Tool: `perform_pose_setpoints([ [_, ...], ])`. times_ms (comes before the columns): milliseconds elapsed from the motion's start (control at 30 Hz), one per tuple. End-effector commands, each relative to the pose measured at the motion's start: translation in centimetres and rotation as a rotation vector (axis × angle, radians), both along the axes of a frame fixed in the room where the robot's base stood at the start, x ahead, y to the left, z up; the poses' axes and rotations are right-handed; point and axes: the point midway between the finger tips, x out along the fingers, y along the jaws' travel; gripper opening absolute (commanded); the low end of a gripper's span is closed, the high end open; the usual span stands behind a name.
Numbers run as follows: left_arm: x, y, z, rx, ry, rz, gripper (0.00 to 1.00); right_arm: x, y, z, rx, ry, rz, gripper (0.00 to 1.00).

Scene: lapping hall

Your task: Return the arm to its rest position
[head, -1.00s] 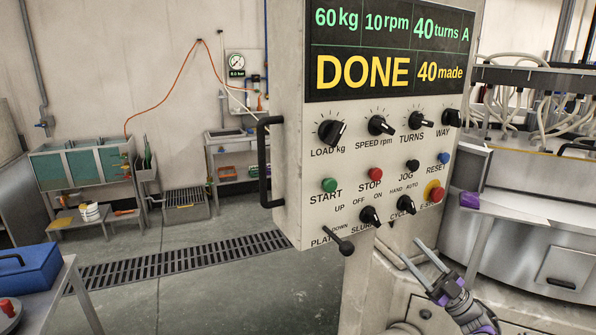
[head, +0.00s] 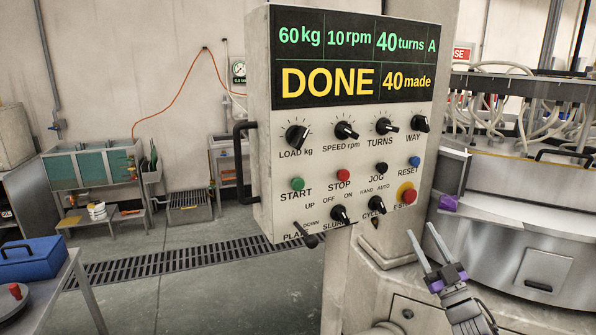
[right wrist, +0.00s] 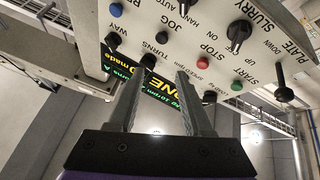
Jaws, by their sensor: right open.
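My right gripper (head: 433,246) is open and empty in the head view, below the lower right of the control panel (head: 262,190) and apart from it. In the right wrist view its two parallel fingers (right wrist: 155,82) stand apart with nothing between them; the panel's knobs and buttons show beyond them. The panel display (head: 350,60) reads 60 kg, 10 rpm, 40 turns A, DONE, 40 made. My left gripper is not in view.
The panel's handle (head: 239,160) and the platen lever (head: 307,238) stick out. A machine with hoses (head: 500,225) stands at the right. A blue toolbox (head: 30,262) sits on a bench at the lower left. Open floor with a drain grate (head: 150,265) lies left of the panel.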

Motion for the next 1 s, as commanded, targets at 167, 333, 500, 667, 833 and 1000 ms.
perform_pose_setpoints([
  [167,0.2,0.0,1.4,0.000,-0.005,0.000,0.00,-2.0,0.6,0.5,0.114,0.258,-0.226,0.50],
  [333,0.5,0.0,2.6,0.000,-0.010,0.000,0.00,-7.3,1.7,-3.9,0.194,0.603,-0.389,0.50],
  [500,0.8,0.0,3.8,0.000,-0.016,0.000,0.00,-16.1,4.7,-11.0,0.219,1.000,-0.458,0.50],
  [667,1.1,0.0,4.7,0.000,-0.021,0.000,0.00,-25.3,8.1,-17.5,0.193,1.344,-0.442,0.50],
  [833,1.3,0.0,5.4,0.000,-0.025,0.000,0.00,-32.7,10.8,-21.6,0.147,1.591,-0.391,0.50],
  [1000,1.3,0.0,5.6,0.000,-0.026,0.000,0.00,-35.9,11.8,-23.3,0.121,1.693,-0.361,0.50],
])
